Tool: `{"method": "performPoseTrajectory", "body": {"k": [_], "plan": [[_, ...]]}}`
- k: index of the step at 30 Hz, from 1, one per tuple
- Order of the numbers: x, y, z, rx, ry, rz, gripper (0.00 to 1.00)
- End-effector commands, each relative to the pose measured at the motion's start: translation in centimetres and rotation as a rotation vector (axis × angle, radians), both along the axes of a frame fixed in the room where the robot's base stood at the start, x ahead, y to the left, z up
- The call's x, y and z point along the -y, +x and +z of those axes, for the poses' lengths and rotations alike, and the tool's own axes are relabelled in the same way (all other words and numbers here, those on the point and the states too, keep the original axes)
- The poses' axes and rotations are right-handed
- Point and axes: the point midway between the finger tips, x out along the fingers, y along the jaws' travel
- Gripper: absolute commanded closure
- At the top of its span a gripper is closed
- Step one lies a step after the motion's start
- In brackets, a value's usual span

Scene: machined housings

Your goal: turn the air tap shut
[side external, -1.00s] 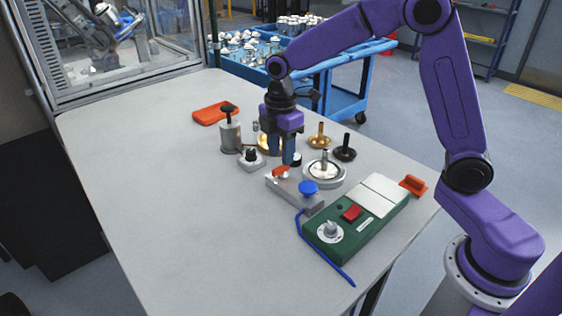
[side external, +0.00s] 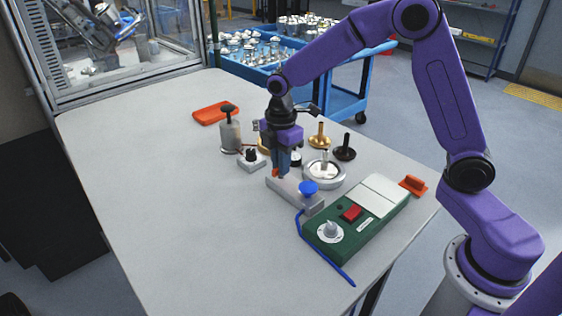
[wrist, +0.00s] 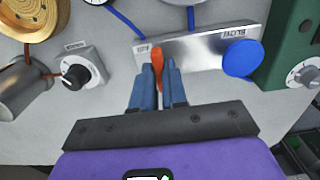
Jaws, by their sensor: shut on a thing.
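The air tap is an orange lever (wrist: 157,56) at one end of a silver metal block (wrist: 200,49). In the wrist view the lever lies crosswise to the block's long side, between my fingertips. My gripper (wrist: 158,75) is shut on the lever. In the side view my gripper (side external: 279,171) is low over the left end of the block (side external: 292,191), and only a bit of the orange lever (side external: 276,173) shows beside the fingers. A blue round button (side external: 308,187) stands at the block's other end, by a label reading BLOW; it also shows in the wrist view (wrist: 242,58).
A green control box (side external: 330,243) is right of the block, with a blue hose (side external: 327,265) beside it. A small box with a black knob (side external: 251,160) and a grey cylinder (side external: 230,135) stand left. A round dish (side external: 325,174) is behind. The table's front left is clear.

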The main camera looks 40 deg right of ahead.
Motion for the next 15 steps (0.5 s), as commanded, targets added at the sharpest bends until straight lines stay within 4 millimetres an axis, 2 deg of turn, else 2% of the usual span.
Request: {"method": "performPoseTrajectory", "body": {"k": [8, 15], "plan": [[-0.05, 0.0, 0.06, 0.0, 0.0, -0.074, 1.0], [-0.08, -0.02, 0.08, 0.0, 0.0, -0.249, 1.0]]}}
